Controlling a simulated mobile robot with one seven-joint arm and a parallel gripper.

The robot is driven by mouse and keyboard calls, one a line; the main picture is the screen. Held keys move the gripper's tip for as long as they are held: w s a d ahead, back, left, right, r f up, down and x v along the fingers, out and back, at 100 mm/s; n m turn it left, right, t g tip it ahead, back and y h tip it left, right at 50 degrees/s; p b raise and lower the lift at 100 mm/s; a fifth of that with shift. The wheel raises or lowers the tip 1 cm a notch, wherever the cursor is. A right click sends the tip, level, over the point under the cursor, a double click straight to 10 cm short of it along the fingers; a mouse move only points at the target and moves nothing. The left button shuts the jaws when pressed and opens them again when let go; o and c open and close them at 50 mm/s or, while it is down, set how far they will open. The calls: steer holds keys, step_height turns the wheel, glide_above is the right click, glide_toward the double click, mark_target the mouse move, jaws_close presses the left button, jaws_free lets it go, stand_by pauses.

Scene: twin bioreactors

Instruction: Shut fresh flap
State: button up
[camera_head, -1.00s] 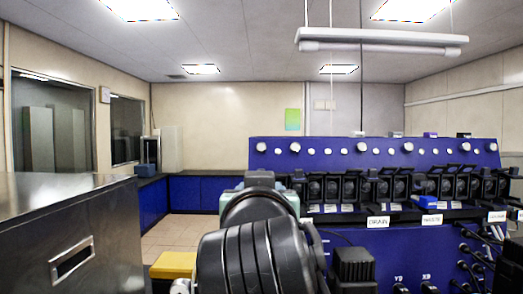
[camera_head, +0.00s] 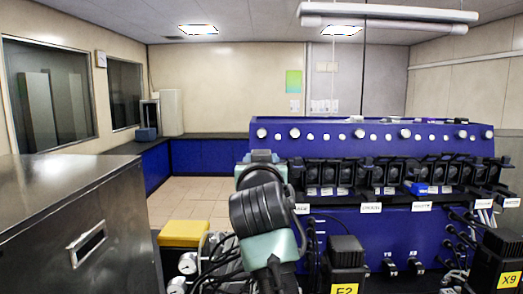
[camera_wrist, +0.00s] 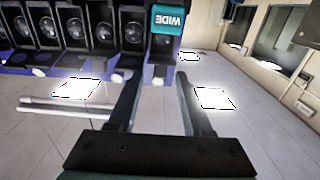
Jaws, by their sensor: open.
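A row of black pump heads (camera_head: 343,174) runs along the blue bioreactor panel (camera_head: 345,228) in the head view. Several dark flaps (camera_head: 440,159) stick up above the heads toward the right. White labels hang below; I cannot read which marks the fresh flap. In the wrist view, which is turned upside down, my gripper (camera_wrist: 158,80) is open and empty. Black pump heads (camera_wrist: 102,28) show left of the fingers. In the head view my arm hides the gripper.
A steel cabinet (camera_head: 85,225) stands at the left. A yellow block (camera_head: 185,233) and loose cables lie beside my arm. Black boxes with yellow tags (camera_head: 344,290) stand in front of the panel. Open floor (camera_head: 195,197) lies behind, left of the panel.

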steer(key=shift+w+f, duration=0.1)
steer(key=shift+w, duration=0.35)
steer(key=shift+s, duration=0.1)
steer(key=shift+c, duration=0.4)
jaws_close()
steer(key=shift+f+b, duration=0.1)
steer(key=shift+b, duration=0.25)
